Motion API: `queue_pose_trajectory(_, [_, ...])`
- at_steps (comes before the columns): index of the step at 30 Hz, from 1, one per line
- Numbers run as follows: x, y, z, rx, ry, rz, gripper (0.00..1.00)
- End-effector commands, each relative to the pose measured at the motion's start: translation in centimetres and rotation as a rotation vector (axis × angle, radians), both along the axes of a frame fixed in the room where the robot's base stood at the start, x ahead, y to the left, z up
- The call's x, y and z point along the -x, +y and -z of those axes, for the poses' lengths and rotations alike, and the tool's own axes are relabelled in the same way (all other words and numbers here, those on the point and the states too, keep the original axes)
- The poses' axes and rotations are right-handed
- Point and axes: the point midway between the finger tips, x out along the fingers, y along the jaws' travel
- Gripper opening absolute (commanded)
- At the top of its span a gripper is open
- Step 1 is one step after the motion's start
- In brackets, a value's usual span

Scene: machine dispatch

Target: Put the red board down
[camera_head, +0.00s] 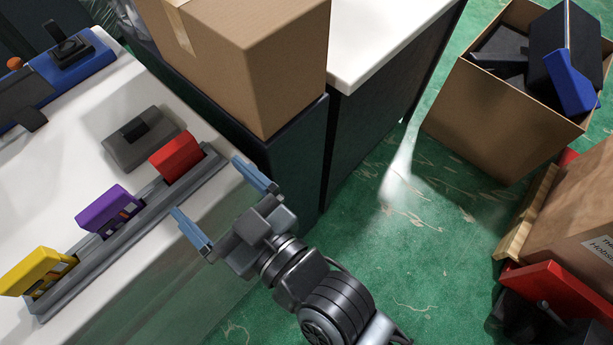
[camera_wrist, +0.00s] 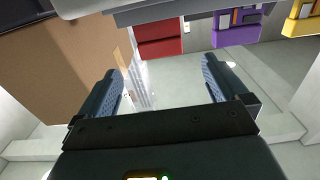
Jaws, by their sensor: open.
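The red board (camera_head: 176,158) stands in the right end of a long grey rack (camera_head: 130,235) on the white table. It also shows at the top of the wrist view (camera_wrist: 158,38). My gripper (camera_head: 222,205) is open and empty. It is just off the table's edge, to the right of the rack, with its fingers pointing toward the red board but apart from it. In the wrist view the gap between the fingers (camera_wrist: 166,82) holds nothing.
A purple board (camera_head: 108,210) and a yellow board (camera_head: 38,270) stand in the same rack. A grey device (camera_head: 142,138) lies behind it. A cardboard box (camera_head: 245,60) stands close beyond my gripper. An open carton (camera_head: 490,115) stands on the green floor at right.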

Motion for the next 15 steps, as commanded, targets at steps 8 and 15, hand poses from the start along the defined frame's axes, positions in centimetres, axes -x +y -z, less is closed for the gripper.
queue_pose_trajectory(8, [0.2, -5.2, 1.7, 0.022, 0.027, 0.094, 1.00])
queue_pose_trajectory(15, [3.9, -18.1, 4.0, 0.067, 0.094, 0.344, 1.00])
